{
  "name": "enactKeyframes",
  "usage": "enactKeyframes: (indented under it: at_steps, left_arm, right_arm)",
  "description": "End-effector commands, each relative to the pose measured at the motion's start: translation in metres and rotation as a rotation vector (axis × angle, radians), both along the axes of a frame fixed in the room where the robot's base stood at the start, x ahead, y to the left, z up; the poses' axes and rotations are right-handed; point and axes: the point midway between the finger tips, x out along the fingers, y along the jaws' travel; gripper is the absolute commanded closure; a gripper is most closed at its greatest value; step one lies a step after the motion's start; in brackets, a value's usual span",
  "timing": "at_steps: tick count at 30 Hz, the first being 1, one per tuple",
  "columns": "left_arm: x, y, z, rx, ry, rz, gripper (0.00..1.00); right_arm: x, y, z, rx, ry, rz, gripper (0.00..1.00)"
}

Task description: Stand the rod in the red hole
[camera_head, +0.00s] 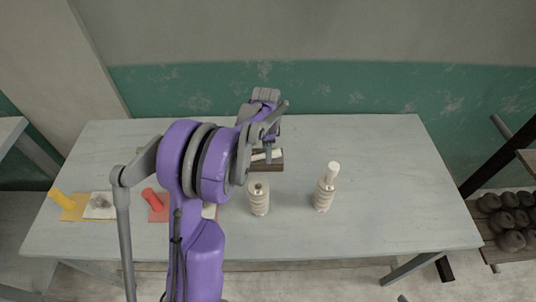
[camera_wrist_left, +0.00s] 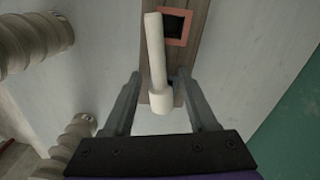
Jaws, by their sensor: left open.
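The white rod (camera_wrist_left: 155,55) has a thicker collar at its near end. In the head view the rod (camera_head: 265,155) looks nearly level at the top of a brown wooden block (camera_head: 268,168); I cannot tell whether it rests on the block. The red hole (camera_wrist_left: 175,26) is a square dark opening with a red rim in the block, beside the rod's far end. A second dark opening is partly hidden behind the rod. My left gripper (camera_wrist_left: 160,108) is open, with one finger on each side of the rod's collar end and gaps showing. My right gripper is not in view.
Two pale ribbed pieces stand in front of the block: one with a dark hole on top (camera_head: 259,198), one with a cylinder on top (camera_head: 325,190). Yellow (camera_head: 62,198) and red (camera_head: 152,199) cylinders are on mats at left. The table's right side is clear.

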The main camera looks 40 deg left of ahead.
Motion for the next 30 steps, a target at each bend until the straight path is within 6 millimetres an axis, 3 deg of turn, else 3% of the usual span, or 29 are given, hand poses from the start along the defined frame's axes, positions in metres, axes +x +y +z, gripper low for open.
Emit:
enactKeyframes:
  at_steps: [7,17,30]
  left_arm:
    - [-0.0002,-0.0001,-0.003,0.0,0.0,0.0,0.42]
    - [-0.0002,0.0,-0.0028,0.0,0.0,0.0,0.99]
    - [-0.0002,-0.0001,-0.0008,0.0,0.0,0.0,1.0]
  right_arm:
    - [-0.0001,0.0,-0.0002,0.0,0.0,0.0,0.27]
    - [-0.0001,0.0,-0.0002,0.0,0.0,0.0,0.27]
    - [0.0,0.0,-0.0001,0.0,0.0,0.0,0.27]
